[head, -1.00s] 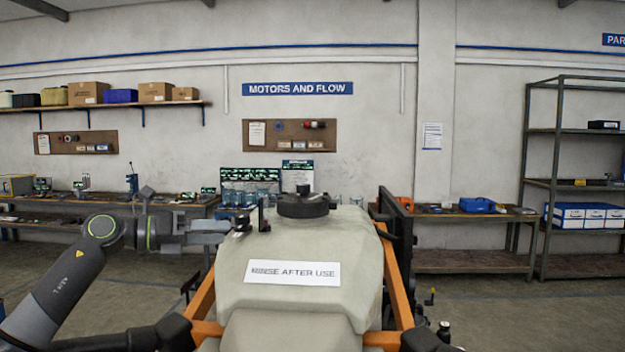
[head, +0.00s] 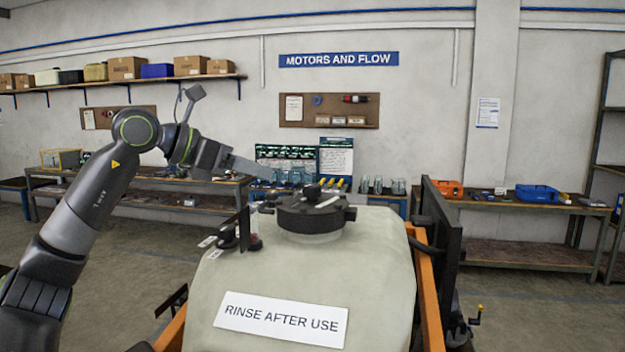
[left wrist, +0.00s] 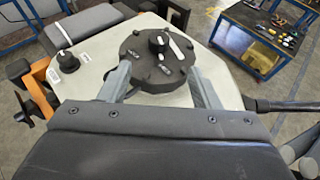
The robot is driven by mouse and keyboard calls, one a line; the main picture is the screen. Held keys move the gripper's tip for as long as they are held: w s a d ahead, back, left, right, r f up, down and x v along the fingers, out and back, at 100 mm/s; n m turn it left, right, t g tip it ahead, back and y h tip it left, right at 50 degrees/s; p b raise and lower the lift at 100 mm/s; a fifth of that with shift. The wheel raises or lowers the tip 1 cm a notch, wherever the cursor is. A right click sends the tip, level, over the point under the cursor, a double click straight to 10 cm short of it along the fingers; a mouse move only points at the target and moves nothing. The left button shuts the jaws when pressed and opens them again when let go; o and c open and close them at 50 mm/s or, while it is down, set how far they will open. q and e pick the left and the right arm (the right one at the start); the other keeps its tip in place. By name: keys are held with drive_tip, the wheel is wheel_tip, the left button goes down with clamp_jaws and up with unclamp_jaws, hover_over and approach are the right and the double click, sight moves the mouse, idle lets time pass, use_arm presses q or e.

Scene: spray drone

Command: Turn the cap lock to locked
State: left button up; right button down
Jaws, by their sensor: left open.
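A light grey tank (head: 375,260) with a "RINSE AFTER USE" label stands in front of me. A wide black cap (head: 315,218) sits on its top, and it also shows in the left wrist view (left wrist: 145,75). A small black knob (left wrist: 157,42) with a white bar beside it sits on the cap. Small markings on the cap are too small to read. My left gripper (head: 262,174) is open and empty, above and behind-left of the cap in the head view. In the left wrist view its two fingers (left wrist: 160,86) spread on either side of the cap. I cannot tell whether they touch it.
A smaller black knob (left wrist: 65,60) with white tags stands on the tank beside the cap. An orange frame (head: 430,300) and a dark upright panel (head: 440,235) flank the tank. Workbenches (head: 520,250) line the back wall, with open floor between.

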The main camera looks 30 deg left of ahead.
use_arm(q)
drive_tip(key=p, duration=0.3)
approach(308, 185)
drive_tip(key=x, duration=0.4)
drive_tip(key=shift+w+d+r, duration=0.1)
drive_tip(key=shift+w+r, duration=0.05)
drive_tip(key=p+x, duration=0.3)
drive_tip(key=x, duration=0.2)
drive_tip(key=shift+w+d, duration=0.15)
drive_tip(key=shift+w, duration=0.1)
drive_tip(key=shift+w+d+f+p, duration=0.25)
drive_tip(key=shift+w+f+p, duration=0.15)
drive_tip(key=shift+f, duration=0.15)
use_arm(e)
wheel_tip(308, 185, up, 7)
drive_tip(key=w, duration=0.1)
drive_tip(key=shift+w+r, duration=0.2)
drive_tip(key=shift+w, duration=0.05)
drive_tip(key=shift+a, duration=0.15)
use_arm(q)
drive_tip(key=c, duration=1)
